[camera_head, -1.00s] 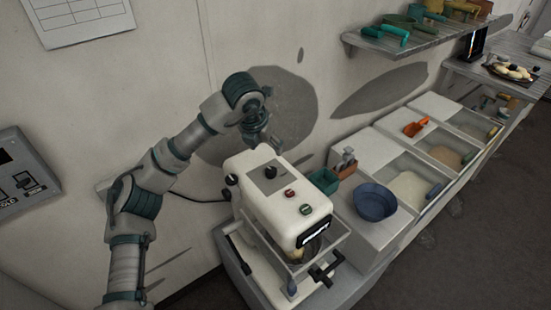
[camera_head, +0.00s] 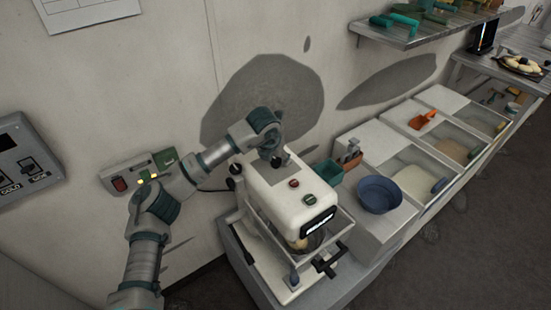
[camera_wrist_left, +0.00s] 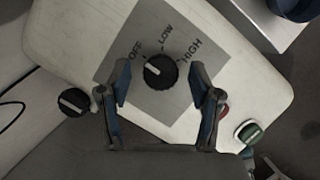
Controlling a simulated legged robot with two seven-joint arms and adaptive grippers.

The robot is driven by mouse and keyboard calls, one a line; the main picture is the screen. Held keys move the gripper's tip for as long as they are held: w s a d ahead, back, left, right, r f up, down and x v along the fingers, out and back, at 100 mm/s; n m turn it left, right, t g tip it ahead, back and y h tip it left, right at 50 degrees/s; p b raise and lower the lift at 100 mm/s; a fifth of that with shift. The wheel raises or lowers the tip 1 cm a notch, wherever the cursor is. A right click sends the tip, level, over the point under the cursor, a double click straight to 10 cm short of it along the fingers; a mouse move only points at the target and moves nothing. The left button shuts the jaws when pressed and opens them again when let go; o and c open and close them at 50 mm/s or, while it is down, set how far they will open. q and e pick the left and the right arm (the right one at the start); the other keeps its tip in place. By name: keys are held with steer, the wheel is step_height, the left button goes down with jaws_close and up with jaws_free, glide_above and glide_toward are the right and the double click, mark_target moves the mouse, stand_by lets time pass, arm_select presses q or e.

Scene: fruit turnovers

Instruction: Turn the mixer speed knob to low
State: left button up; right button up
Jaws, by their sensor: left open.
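The white mixer (camera_head: 312,212) stands below my left arm. Its black speed knob (camera_wrist_left: 161,71) sits on a grey plate (camera_wrist_left: 118,60) marked OFF, LOW and HIGH in the left wrist view. A small pale mark on the knob seems to point up-left, toward OFF. My left gripper (camera_wrist_left: 160,82) is open, with one finger on each side of the knob and a gap on both sides. In the head view my left gripper (camera_head: 275,155) is over the mixer's top and largely hides the knob. My right gripper is not in view.
A second black knob (camera_wrist_left: 73,102) is on the mixer's side. A red button (camera_head: 294,183) and a green button (camera_head: 310,199) are on its top. A teal container (camera_head: 328,172) and blue bowl (camera_head: 379,194) stand to the right. A wall panel (camera_head: 140,172) is behind my arm.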

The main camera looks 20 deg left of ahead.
arm_select(q)
steer(key=shift+w+f, duration=0.1)
steer(key=shift+f, duration=0.15)
steer(key=c, duration=1.1)
steer(key=shift+c, duration=0.2)
